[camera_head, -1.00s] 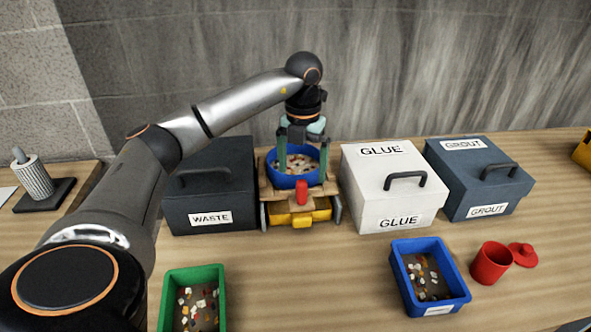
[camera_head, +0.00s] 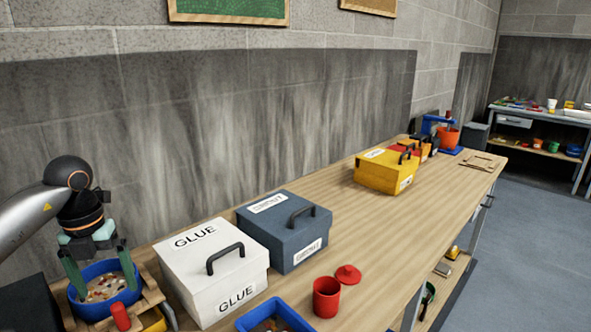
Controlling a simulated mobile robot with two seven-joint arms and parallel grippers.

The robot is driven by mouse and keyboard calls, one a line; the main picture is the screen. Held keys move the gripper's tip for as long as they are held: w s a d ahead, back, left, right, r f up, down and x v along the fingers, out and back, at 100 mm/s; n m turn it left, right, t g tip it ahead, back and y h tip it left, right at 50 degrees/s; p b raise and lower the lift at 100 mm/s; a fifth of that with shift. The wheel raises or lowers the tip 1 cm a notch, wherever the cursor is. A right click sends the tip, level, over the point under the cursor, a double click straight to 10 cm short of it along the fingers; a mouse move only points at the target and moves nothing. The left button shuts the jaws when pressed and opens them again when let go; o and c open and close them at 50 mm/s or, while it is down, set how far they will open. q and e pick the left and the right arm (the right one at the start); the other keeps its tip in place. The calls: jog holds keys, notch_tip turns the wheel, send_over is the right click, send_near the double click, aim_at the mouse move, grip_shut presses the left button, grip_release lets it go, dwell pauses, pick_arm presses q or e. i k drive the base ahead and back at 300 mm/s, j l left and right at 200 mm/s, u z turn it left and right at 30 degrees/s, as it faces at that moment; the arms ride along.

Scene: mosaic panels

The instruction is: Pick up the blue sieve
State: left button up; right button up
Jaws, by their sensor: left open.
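The blue sieve (camera_head: 100,309) is a round blue bowl at the lower left, with small mosaic bits in it. It sits in a small wooden frame (camera_head: 152,290). My left gripper (camera_head: 104,277) is above it, pointing down, with its two green fingers spread apart at opposite sides of the rim. It is open; I cannot tell whether the fingers touch the sieve. My right gripper is out of view.
A white GLUE box (camera_head: 203,265) stands close to the right of the frame, with a blue-grey box (camera_head: 283,233) beside it. A red cup (camera_head: 326,297) and a blue tray (camera_head: 262,311) are in front. The bench's right middle (camera_head: 375,235) is clear.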

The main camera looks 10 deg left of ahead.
aim_at(106, 283)
jog(key=k, duration=1)
